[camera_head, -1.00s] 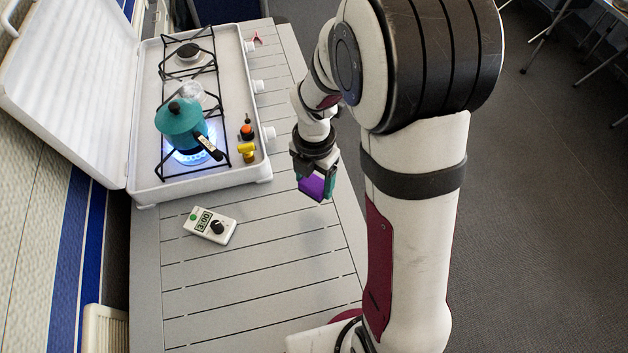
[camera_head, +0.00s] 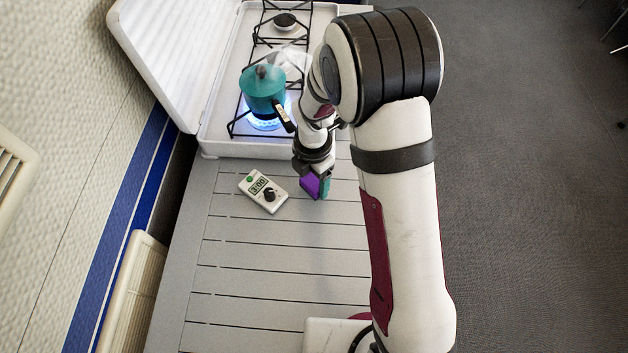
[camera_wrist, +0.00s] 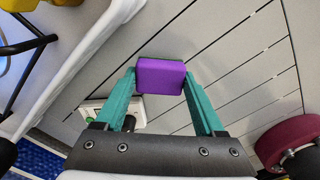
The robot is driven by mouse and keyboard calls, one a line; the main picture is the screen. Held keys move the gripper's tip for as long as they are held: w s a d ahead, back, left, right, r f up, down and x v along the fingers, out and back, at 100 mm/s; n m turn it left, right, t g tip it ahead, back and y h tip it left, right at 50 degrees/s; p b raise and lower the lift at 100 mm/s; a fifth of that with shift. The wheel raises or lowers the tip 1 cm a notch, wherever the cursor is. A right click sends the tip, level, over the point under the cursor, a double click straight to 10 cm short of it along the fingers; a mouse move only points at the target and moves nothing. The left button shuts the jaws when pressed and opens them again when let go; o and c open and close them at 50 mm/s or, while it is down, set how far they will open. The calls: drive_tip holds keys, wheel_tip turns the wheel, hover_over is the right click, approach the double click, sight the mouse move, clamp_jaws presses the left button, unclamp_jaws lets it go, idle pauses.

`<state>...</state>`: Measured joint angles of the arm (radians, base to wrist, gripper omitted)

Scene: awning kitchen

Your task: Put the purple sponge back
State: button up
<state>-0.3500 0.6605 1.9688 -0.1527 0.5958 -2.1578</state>
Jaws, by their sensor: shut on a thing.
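The purple sponge (camera_wrist: 160,77) is a small block held between the two teal fingers of my gripper (camera_wrist: 161,90) in the wrist view. In the head view the sponge (camera_head: 310,186) shows at the end of my gripper (camera_head: 317,187), over the grey slatted table (camera_head: 260,285), just right of the white timer. The gripper is shut on the sponge. Whether the sponge touches the table cannot be told.
A white timer (camera_head: 263,191) reading 3:00 lies on the table. Behind it, a teal pot (camera_head: 263,88) sits over a lit blue flame on the white stove (camera_head: 218,136). The front of the table is clear.

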drive_tip(key=shift+f, duration=0.65)
drive_tip(key=shift+f, duration=0.15)
drive_tip(key=o, duration=1.3)
